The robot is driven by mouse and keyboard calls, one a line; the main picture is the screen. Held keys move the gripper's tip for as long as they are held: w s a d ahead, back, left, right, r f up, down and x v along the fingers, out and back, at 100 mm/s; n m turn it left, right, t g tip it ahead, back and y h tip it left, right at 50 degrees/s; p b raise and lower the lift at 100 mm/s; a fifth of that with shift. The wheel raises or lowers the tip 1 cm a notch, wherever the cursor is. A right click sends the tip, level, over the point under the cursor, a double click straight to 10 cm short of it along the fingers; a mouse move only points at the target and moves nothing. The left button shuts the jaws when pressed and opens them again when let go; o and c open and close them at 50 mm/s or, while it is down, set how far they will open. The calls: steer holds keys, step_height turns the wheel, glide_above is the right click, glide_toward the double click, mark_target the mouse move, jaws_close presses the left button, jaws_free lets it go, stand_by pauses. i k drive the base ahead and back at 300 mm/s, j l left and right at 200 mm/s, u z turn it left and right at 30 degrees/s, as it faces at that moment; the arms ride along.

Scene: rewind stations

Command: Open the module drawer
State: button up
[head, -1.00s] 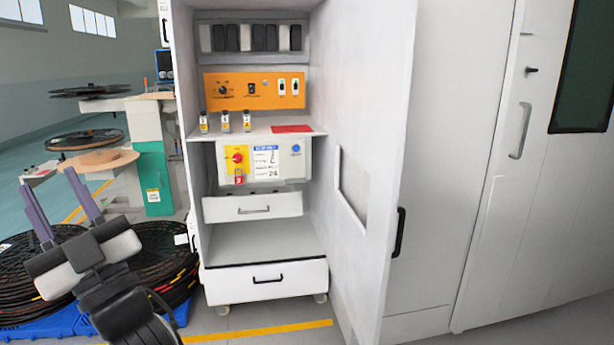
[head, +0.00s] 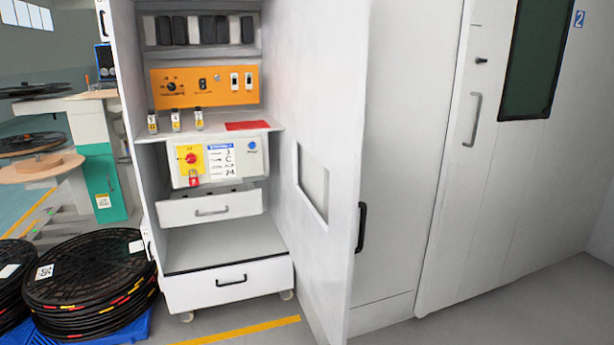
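The cabinet (head: 345,130) stands with its door swung out to the right. Inside it are two white drawers, each with a dark or grey bar handle. The upper drawer (head: 180,213) sits under the control box; a narrow strip shows behind its top edge, and I cannot tell whether it is slightly out. The lower drawer (head: 190,292) is at the cabinet's bottom and looks closed. No label shows which is the module drawer. My gripper is out of the head view now.
A control box (head: 221,170) with a red-yellow switch and red padlock hangs under a shelf holding small bottles (head: 175,121) and a red card (head: 248,126). Black reels (head: 85,270) on a blue pallet stand at the left. Bare floor (head: 250,310) lies in front.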

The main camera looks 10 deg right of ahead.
mark_target(174, 211)
steer(key=i+l+u, duration=0.2)
steer(key=i, duration=0.3)
steer(key=i+l+u, duration=0.15)
steer(key=i, duration=0.35)
steer(key=i+l+u, duration=0.15)
steer(key=l, duration=0.2)
steer(key=i+l+u, duration=0.15)
steer(key=l, duration=0.15)
steer(key=l+u, duration=0.1)
steer(key=l, duration=0.25)
steer(key=k+l+u, duration=0.1)
steer(key=l+u, duration=0.25)
steer(key=l, duration=0.7)
steer(key=k+l, duration=0.1)
steer(key=l, duration=0.3)
steer(key=k+l+u, duration=0.15)
steer(key=l, duration=0.2)
steer(key=k+l, duration=0.1)
steer(key=l, duration=0.3)
steer(key=k+l+u, duration=0.1)
steer(key=l, duration=0.25)
steer(key=i+l+u, duration=0.1)
steer(key=l+u, duration=0.15)
steer(key=l, duration=0.3)
steer(key=i+l+u, duration=0.1)
steer(key=l+u, duration=0.15)
steer(key=l, duration=0.3)
steer(key=j, duration=0.45)
steer(key=i+z, duration=0.05)
steer(key=i, duration=0.05)
